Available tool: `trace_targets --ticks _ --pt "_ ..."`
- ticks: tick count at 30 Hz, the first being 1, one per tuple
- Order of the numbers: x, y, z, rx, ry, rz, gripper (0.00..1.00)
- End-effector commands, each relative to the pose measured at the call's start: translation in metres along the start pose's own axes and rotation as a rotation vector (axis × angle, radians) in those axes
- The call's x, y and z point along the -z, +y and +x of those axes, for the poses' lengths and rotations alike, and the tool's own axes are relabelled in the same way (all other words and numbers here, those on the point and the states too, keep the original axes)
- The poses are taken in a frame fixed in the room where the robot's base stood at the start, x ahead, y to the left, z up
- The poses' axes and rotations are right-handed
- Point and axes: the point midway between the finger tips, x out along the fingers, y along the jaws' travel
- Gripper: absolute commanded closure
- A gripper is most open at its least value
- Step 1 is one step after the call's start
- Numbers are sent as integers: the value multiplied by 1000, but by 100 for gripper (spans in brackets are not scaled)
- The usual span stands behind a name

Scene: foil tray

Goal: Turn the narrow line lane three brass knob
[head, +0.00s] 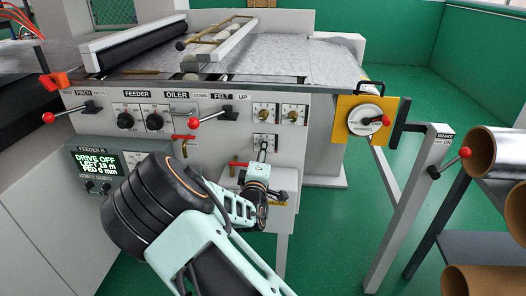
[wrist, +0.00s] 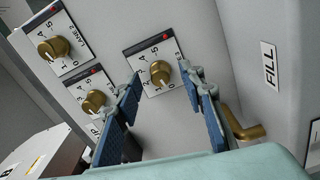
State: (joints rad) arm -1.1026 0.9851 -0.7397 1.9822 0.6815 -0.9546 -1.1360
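Nothing is held. I cannot tell whether the fingertips reach around the knob or stop short of it. A lane two brass knob (wrist: 54,47) and another brass knob (wrist: 95,100) are to the left. In the head view my gripper (head: 262,154) is in front of the lower knob plate (head: 264,142), partly covering that area.
A brass elbow pipe (wrist: 243,130) is close to the right finger, near a FILL label (wrist: 268,64). Black feeder knobs (head: 125,120) and red-tipped levers (head: 195,124) are left on the panel.

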Motion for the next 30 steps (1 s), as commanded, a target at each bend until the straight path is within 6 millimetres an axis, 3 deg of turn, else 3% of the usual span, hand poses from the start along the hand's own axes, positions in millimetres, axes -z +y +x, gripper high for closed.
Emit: trace_targets --ticks 9,15,21,30 --pt "2 -1 -65 3 3 0 63" --pt "1 0 -98 2 3 0 63" --pt "0 0 -110 1 1 -1 63" --pt "0 0 -111 1 1 -1 63"
